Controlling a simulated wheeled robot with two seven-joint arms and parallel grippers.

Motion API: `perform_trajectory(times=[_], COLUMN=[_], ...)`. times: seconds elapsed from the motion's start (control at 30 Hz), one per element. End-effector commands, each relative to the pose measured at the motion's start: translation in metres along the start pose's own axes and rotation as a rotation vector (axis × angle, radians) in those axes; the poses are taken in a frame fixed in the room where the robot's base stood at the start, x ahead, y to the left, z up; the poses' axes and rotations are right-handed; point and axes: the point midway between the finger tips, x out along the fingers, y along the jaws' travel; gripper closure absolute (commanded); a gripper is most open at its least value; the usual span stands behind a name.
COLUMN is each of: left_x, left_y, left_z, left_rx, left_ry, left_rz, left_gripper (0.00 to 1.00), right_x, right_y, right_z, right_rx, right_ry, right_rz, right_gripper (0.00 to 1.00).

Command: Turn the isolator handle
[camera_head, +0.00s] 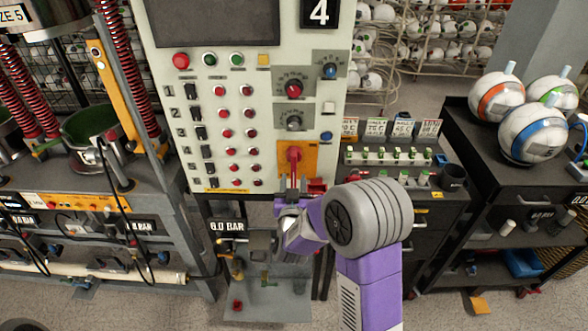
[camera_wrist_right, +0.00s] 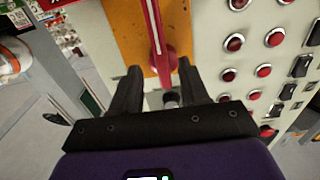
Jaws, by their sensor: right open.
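The red isolator handle (camera_head: 293,157) is on an orange plate (camera_head: 309,152) at the lower right of the pale control panel. It points downward. In the right wrist view the handle (camera_wrist_right: 160,45) runs down between the two dark fingers of my right gripper (camera_wrist_right: 158,75). That gripper is open, with a finger on each side of the handle. In the head view my right gripper (camera_head: 291,188) is just below the handle, and my purple arm comes up from the bottom right. My left gripper is not in view.
The panel (camera_head: 270,110) has rows of red buttons, black switches and several dials close to the handle. A dark bench (camera_head: 470,190) with balls stands at the right. A press (camera_head: 95,130) with red springs stands at the left.

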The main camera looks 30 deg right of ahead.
Motion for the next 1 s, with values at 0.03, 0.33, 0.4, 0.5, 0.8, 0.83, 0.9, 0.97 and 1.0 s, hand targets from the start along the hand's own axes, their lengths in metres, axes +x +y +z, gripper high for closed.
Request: perform_trajectory(times=[0.03,0.33,0.4,0.5,0.8,0.83,0.9,0.97,1.0], left_x=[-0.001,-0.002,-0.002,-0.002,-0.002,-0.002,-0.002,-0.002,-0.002], left_y=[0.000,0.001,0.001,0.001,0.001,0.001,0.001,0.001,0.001], left_z=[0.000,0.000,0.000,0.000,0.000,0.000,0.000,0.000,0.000], left_rx=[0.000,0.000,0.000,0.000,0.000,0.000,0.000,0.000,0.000], left_ry=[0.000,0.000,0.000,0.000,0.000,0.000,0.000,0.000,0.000], left_rz=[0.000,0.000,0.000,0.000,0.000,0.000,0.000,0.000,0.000], left_gripper=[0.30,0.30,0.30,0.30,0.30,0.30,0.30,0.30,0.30], right_x=[0.008,0.052,0.058,0.064,0.065,0.065,0.065,0.065,0.065], right_y=[0.001,-0.001,-0.001,0.000,-0.001,-0.001,-0.001,-0.001,-0.001], right_z=[0.001,0.002,0.002,0.002,0.003,0.003,0.003,0.003,0.003], right_rx=[-0.002,-0.001,-0.001,-0.001,-0.001,-0.001,-0.001,-0.001,-0.001], right_ry=[-0.001,-0.003,-0.005,-0.005,-0.006,-0.006,-0.006,-0.006,-0.006], right_rz=[0.002,-0.003,-0.003,-0.003,-0.004,-0.004,-0.004,-0.004,-0.004], right_gripper=[0.55,0.55,0.55,0.55,0.58,0.63,0.74,0.83,0.89])
